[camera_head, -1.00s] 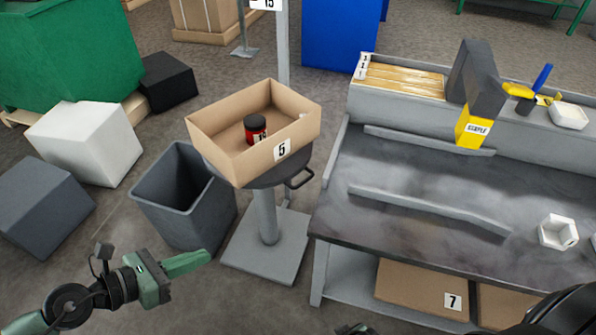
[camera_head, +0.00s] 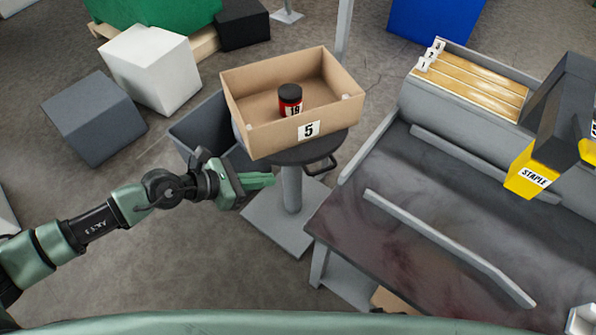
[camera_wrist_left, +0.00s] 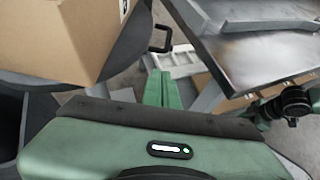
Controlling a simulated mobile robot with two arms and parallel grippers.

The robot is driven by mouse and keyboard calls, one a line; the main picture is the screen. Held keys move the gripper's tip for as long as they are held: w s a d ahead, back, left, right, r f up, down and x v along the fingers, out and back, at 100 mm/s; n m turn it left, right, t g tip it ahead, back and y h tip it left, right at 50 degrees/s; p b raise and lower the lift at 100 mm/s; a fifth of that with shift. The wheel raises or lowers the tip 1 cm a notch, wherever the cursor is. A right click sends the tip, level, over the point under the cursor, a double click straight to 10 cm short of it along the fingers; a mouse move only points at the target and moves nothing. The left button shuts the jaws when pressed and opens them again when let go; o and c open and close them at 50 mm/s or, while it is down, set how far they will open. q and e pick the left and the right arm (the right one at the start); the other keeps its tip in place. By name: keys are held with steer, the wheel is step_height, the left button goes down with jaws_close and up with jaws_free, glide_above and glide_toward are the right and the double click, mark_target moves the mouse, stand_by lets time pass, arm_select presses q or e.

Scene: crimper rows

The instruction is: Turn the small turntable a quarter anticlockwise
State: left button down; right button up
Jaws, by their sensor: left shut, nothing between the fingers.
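The small turntable (camera_head: 315,150) is a dark round plate on a grey pedestal, with a black loop handle (camera_head: 322,167) at its front right. An open cardboard box (camera_head: 262,143) labelled 5 sits on it, with a red and black jar (camera_head: 290,98) inside. My left gripper (camera_head: 272,180) is shut and empty, left of the handle, apart from it and slightly lower in the picture. In the left wrist view the shut fingers (camera_wrist_left: 161,88) point towards the handle (camera_wrist_left: 160,40). Part of my right arm shows at that view's right edge; its fingers are not clear.
A grey bin (camera_head: 195,125) stands behind my left gripper. The workbench (camera_head: 400,215) is close on the right of the turntable, with a grey rail and a yellow staple box (camera_head: 530,175). Grey, white and black blocks lie at left. Floor at lower left is clear.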

arm_select(q)
steer(key=r+x, duration=0.1)
steer(key=x, duration=0.8)
steer(key=shift+w+d, duration=0.15)
steer(key=shift+d, duration=0.2)
arm_select(e)
steer(key=shift+w+r, duration=0.25)
steer(key=shift+w, duration=0.05)
steer(key=shift+d, duration=0.1)
